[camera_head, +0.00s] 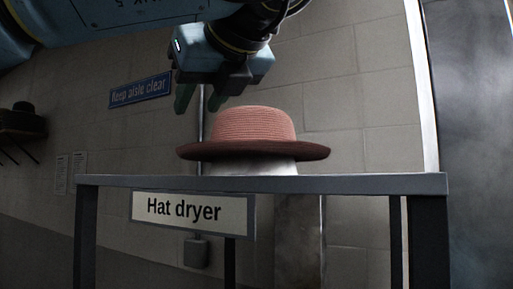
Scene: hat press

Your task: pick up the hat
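My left gripper (201,98) hangs from the top of the camera_head view, above and to the left of the hat's crown. Its fingers point down and stand apart, with wall showing between them. Nothing is between them, and it does not appear to touch the hat. My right gripper is not in view.
The grey-framed stand (350,184) carries a "Hat dryer" sign (190,211). Another dark hat (22,121) is on a rack at the far left. A blue "Keep aisle clear" sign (140,91) is on the block wall. A pale vertical edge (422,90) stands at the right.

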